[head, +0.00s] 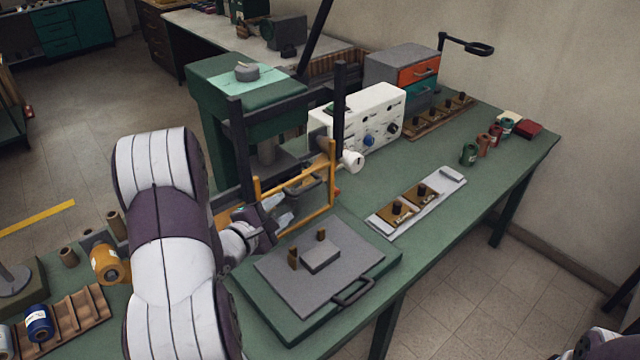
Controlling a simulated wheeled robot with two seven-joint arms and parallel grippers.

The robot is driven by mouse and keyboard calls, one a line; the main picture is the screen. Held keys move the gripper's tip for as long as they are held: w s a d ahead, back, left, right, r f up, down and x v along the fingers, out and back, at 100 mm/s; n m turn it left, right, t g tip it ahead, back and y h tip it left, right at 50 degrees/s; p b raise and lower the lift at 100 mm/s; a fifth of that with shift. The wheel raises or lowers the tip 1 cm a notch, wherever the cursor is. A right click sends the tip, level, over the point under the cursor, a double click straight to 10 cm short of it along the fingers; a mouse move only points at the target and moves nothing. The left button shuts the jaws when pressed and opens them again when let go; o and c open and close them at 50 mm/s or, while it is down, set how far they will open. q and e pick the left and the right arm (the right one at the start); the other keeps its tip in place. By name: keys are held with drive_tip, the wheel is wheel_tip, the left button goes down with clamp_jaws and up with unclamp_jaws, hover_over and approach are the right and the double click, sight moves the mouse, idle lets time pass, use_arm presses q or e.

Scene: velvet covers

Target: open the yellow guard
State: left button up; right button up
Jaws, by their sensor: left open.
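The yellow guard (333,178) is an upright yellow frame on the front of the green press (219,106). My left arm reaches in from the left, and my left gripper (281,220) is open at the lower left part of the guard. Its fingertips overlap the guard's lower bars in the picture; I cannot tell whether they touch. The gripper partly hides the guard's left side and lower edge. Part of my right arm seems to show at the bottom right corner, but its gripper is out of view.
A grey plate with a handle (354,291) lies on a green base in front of the press. A white control box (376,122) stands right of it. A pale tray with brass pieces (441,189) lies farther right.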

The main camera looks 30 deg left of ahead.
sight(304, 191)
use_arm(q)
drive_tip(key=p+x, duration=0.2)
drive_tip(key=x, duration=0.9)
drive_tip(key=shift+a, duration=0.1)
drive_tip(key=shift+w, duration=0.25)
drive_tip(key=shift+w+f, duration=0.3)
drive_tip(key=shift+w, duration=0.1)
drive_tip(key=shift+s+r, duration=0.1)
clamp_jaws()
use_arm(e)
wheel_tip(304, 191, up, 2)
drive_tip(key=shift+a+r, duration=0.1)
